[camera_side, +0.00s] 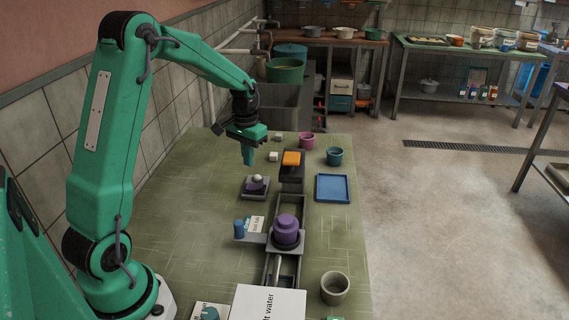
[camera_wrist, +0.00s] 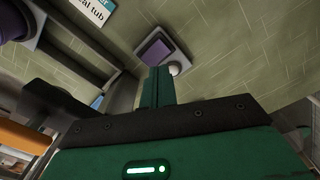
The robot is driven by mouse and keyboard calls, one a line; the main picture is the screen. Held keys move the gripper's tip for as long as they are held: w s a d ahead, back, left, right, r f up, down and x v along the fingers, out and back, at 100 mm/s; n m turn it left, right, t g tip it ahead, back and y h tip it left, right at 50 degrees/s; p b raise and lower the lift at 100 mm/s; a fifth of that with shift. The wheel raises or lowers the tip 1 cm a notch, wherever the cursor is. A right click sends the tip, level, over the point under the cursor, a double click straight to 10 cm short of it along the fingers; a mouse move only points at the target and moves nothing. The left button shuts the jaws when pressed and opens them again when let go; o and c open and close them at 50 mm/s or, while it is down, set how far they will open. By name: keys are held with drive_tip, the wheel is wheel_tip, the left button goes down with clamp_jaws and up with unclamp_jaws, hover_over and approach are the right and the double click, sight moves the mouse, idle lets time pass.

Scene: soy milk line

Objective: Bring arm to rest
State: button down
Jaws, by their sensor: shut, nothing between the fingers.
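My gripper (camera_side: 248,156) is shut and empty. In the side view it hangs above the far left part of the green work table (camera_side: 180,215), pointing down, with my arm stretched out. In the wrist view its shut green fingers (camera_wrist: 158,86) point toward a small grey stand with a purple block (camera_wrist: 156,47) and a white ball (camera_wrist: 174,69) beside the block. In the side view this stand (camera_side: 246,191) is below and in front of the gripper, apart from it.
A purple jar (camera_side: 286,229) stands on a grey rail at the table's middle. An orange block (camera_side: 291,158) sits on a dark stand right of my gripper. A blue tray (camera_side: 333,188), teal cup (camera_side: 334,156), pink cup (camera_side: 306,139) and grey bowl (camera_side: 335,287) stand to the right.

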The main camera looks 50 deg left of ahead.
drive_tip(key=s+d+r+m+t, duration=0.2)
drive_tip(key=s+d+r+t, duration=0.2)
drive_tip(key=s+d+r, duration=1)
drive_tip(key=s+d+m+t, duration=0.1)
drive_tip(key=s+d, duration=0.3)
drive_tip(key=s, duration=0.1)
drive_tip(key=shift+s+d+t, duration=0.2)
drive_tip(key=shift+d+t, duration=0.1)
drive_tip(key=shift+d, duration=0.1)
